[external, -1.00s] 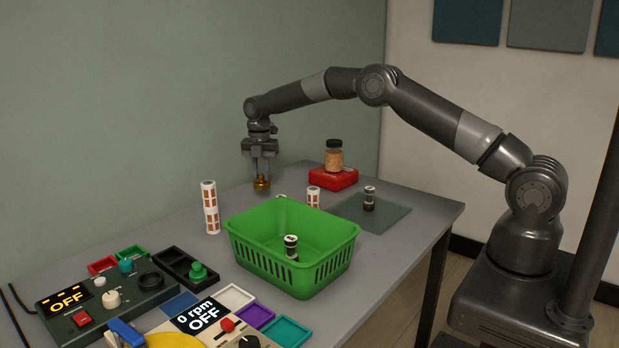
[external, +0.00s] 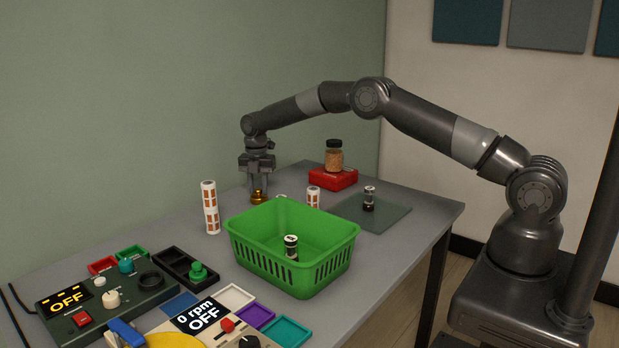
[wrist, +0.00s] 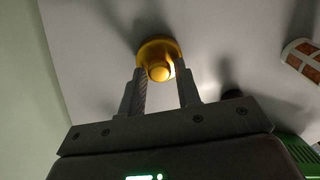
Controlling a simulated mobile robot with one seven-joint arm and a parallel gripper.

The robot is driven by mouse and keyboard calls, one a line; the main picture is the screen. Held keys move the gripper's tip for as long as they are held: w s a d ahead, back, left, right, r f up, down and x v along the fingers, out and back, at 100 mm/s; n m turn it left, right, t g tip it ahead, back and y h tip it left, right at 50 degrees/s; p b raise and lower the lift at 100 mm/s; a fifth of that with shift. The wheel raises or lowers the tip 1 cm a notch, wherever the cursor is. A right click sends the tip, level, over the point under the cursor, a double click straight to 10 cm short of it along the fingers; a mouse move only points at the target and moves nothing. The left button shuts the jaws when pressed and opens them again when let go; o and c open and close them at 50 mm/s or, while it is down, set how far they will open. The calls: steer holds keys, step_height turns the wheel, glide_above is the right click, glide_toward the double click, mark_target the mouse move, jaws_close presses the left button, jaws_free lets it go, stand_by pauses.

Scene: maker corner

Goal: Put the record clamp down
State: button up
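The record clamp, which I take to be the small brass-gold piece (external: 258,197), is upright at table height behind the green basket, near the wall. In the wrist view the clamp (wrist: 159,48) shows a wide round body with a small knob between my fingertips. My gripper (external: 259,186) points straight down right over it. In the wrist view the two fingers (wrist: 161,75) stand apart on either side of the knob, with a narrow gap visible at the right finger. The clamp's underside is hidden.
The green basket (external: 258,262) with a dark jar (external: 291,246) inside stands in front. A white-and-orange tube (external: 210,207) stands to the left. A red block (external: 333,179) bearing a jar (external: 334,156) and a glass mat (external: 388,218) are to the right.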

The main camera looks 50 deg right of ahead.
steer(key=shift+o, duration=1.3)
step_height(320, 180, up, 13)
step_height(320, 180, up, 14)
steer(key=m+t, duration=0.1)
steer(key=m, duration=0.4)
glide_above(259, 190)
steer(key=s+d, duration=0.1)
steer(key=s, duration=0.7)
steer(key=s+d+r+m+t, duration=0.1)
steer(key=s+r+m, duration=0.25)
steer(key=s, duration=0.35)
steer(key=s+d+r+m+t, duration=0.1)
steer(key=s+d+r+m, duration=0.1)
steer(key=s+r, duration=0.35)
steer(key=s+d+r+m+t, duration=0.15)
steer(key=s+m, duration=0.55)
steer(key=s, duration=1.2)
steer(key=s+d+f+m, duration=0.1)
steer(key=s+f+m, duration=0.2)
steer(key=s, duration=0.4)
steer(key=s+f+m+t, duration=0.1)
steer(key=s+f+m, duration=0.2)
steer(key=s, duration=0.4)
steer(key=shift+d+f, duration=0.4)
steer(key=shift+f, duration=0.15)
